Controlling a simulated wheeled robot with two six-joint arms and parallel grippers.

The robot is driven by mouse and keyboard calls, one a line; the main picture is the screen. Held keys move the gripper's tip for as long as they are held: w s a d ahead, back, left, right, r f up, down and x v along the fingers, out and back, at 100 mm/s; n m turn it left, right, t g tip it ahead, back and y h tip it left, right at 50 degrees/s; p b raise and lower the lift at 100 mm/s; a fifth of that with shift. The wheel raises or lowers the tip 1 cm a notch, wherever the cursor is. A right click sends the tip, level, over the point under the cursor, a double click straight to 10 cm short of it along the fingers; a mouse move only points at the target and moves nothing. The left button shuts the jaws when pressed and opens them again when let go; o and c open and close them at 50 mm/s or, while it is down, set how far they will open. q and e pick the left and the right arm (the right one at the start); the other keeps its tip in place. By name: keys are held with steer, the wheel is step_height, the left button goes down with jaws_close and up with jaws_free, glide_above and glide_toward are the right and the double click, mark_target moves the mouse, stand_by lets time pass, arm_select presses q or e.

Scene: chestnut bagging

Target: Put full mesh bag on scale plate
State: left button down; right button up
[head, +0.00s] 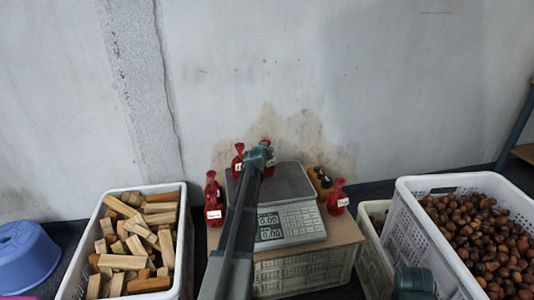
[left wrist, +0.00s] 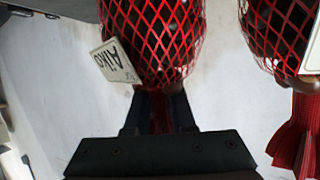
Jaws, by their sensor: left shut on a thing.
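My left gripper (left wrist: 160,112) is shut on the gathered neck of a full red mesh bag (left wrist: 155,40). The bag has dark contents and a white tag (left wrist: 115,62) with lettering. In the head view my left arm reaches over the scale's left side, and the gripper (head: 262,150) is at its far end, near the back of the plate. A red bag (head: 268,143) shows partly behind it. The scale (head: 290,222) has a grey plate (head: 290,182), whose visible part is bare; my arm hides its left part.
Red bags stand left of the scale (head: 213,208) and one at its right (head: 337,197). Another full bag (left wrist: 280,35) is close beside the held one. A dark holder (head: 320,180) stands behind right. A wood-block crate (head: 68,258) and chestnut crate (head: 405,235) flank the stand.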

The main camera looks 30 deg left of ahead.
arm_select(q)
steer(key=shift+f, duration=0.15)
steer(key=c, duration=0.8)
jaws_free()
steer(key=shift+o, duration=0.2)
steer(key=shift+s+r, duration=0.1)
steer(key=shift+r, duration=0.2)
steer(key=p+v, duration=0.4)
steer(key=v, duration=0.7)
steer(key=shift+s+r+p, duration=0.2)
steer(key=shift+s+p, duration=0.1)
steer(key=shift+d, duration=0.15)
